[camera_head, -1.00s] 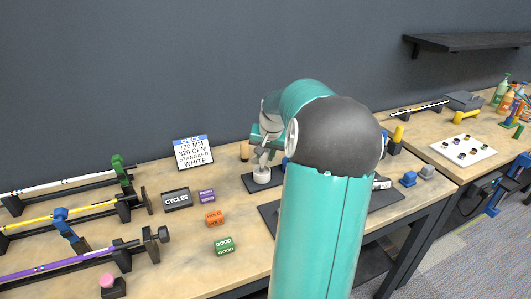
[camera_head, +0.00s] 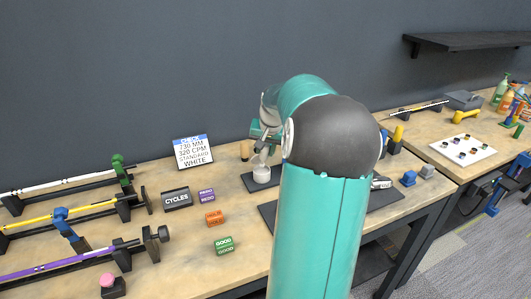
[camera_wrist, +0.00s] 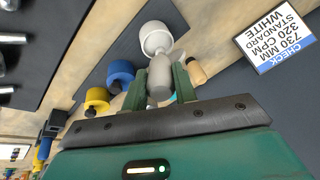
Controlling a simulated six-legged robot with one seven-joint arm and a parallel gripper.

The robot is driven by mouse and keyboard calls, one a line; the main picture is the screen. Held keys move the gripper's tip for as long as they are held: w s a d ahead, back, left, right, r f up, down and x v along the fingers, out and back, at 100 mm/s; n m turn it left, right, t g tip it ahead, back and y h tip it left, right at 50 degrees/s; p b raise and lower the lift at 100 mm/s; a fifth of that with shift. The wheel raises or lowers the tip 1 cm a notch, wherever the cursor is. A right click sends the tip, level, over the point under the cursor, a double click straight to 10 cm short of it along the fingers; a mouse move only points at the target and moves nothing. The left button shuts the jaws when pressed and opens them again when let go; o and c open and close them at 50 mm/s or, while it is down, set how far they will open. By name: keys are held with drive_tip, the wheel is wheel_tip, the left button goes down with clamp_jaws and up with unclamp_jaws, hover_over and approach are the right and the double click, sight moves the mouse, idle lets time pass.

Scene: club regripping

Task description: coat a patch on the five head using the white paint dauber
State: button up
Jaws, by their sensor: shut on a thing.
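My gripper (camera_wrist: 160,88) is shut on a pale grey-white dauber (camera_wrist: 160,72), seen between its green fingers in the wrist view. The dauber's tip end is at the white paint pot (camera_wrist: 155,36); I cannot tell whether it is inside the pot or just above it. In the head view the white pot (camera_head: 261,175) stands on a dark mat, with the dauber (camera_head: 262,158) over it. Metal pieces (camera_wrist: 10,38) on a dark surface at the wrist view's left edge may be club heads. I cannot make out which is the five head.
A blue pot (camera_wrist: 121,72) and a yellow pot (camera_wrist: 97,98) stand beside the white one. A wooden cylinder (camera_wrist: 197,73) is close right of my fingers. A check sign (camera_head: 193,152) stands behind.

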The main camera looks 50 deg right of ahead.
drive_tip(key=shift+r, duration=2.55)
drive_tip(key=shift+s, duration=0.1)
